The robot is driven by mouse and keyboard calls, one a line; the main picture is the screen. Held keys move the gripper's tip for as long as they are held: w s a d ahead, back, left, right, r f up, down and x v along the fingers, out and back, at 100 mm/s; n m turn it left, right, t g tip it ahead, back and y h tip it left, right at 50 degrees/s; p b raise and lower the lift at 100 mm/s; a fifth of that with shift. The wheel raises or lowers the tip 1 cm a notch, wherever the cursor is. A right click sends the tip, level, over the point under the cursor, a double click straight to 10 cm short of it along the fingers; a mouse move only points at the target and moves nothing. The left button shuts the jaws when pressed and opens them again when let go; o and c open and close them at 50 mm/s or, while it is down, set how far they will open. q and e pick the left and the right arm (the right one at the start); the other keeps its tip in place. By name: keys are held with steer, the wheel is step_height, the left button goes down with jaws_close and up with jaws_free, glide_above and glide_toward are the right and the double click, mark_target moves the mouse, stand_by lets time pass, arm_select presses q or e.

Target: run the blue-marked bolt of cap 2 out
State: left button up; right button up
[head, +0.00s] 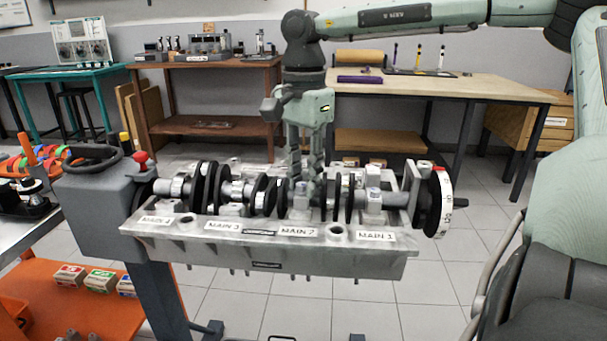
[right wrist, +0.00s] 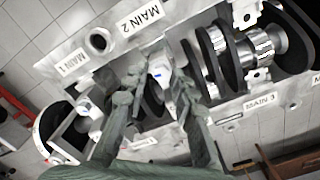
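The engine block (head: 205,232) carries a crankshaft with black webs, and labels MAIN 1 to MAIN 4 run along its near edge. My right gripper (head: 305,192) points down into the block behind the MAIN 2 label (head: 298,231). In the right wrist view its two fingers (right wrist: 160,82) stand apart. Between them is pale cap 2 (right wrist: 164,84) with a blue-marked bolt (right wrist: 158,71). I cannot tell whether the fingers touch it. The fingers and crank webs partly hide the cap. My left gripper is in neither view.
Cap 1 (right wrist: 82,124), also with a blue mark, lies beside the gripper. A flywheel disc (head: 437,200) is at the block's right end. A grey stand with a red knob (head: 140,158) is at the left. An orange shelf (head: 85,312) holds small boxes. Workbenches stand behind.

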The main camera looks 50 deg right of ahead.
mark_target(304, 183)
steer(key=shift+o, duration=0.3)
steer(key=shift+r, duration=0.25)
steer(key=shift+r, duration=3.95)
steer(key=shift+a+f, duration=0.1)
